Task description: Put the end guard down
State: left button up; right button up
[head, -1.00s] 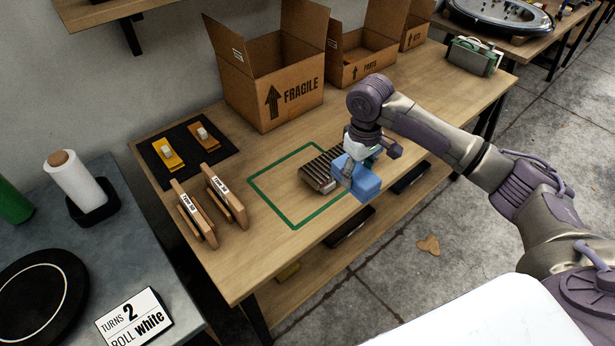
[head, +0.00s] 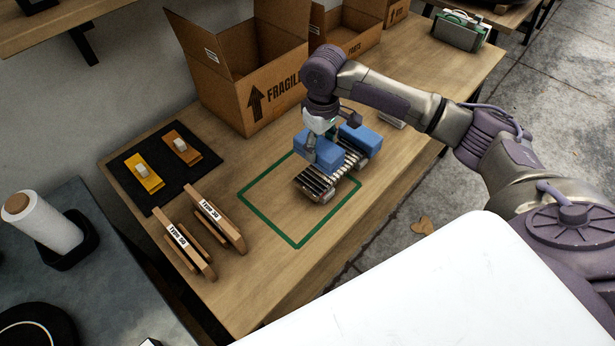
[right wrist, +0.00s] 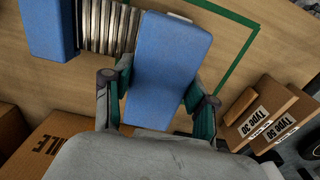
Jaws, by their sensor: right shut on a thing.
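My right gripper (head: 322,148) is shut on a blue end guard (head: 316,154). In the right wrist view the guard (right wrist: 168,58) sits between the two fingers (right wrist: 158,112). A ribbed metal part (head: 318,186) lies on the bench, partly inside a green outline (head: 268,222). A second blue guard (head: 362,140) is at its far right end; it also shows in the right wrist view (right wrist: 46,28). The held guard overlaps the ribbed part's back left side in the head view. I cannot tell whether they touch. My left gripper is not in view.
A "FRAGILE" carton (head: 255,95) stands close behind my gripper. A black mat (head: 160,165) carries a yellow and an orange item. The bench inside the outline's front left is clear.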

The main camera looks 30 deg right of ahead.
aim_at(309, 187)
jog(key=s+a+f, duration=0.2)
jog(key=a, duration=0.1)
jog(key=shift+a+f, duration=0.1)
jog(key=shift+s+a+f, duration=0.4)
jog(key=shift+a+f, duration=0.35)
jog(key=shift+f, duration=0.1)
notch_tip(309, 187, down, 3)
jog(key=shift+f+p, duration=0.15)
jog(key=shift+p, duration=0.2)
jog(key=shift+f, duration=0.2)
jog(key=o, duration=0.9)
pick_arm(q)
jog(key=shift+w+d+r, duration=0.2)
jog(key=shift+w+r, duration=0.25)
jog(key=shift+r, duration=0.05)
pick_arm(e)
jog(key=shift+r, duration=0.1)
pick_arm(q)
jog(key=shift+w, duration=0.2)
pick_arm(e)
notch_tip(309, 187, up, 12)
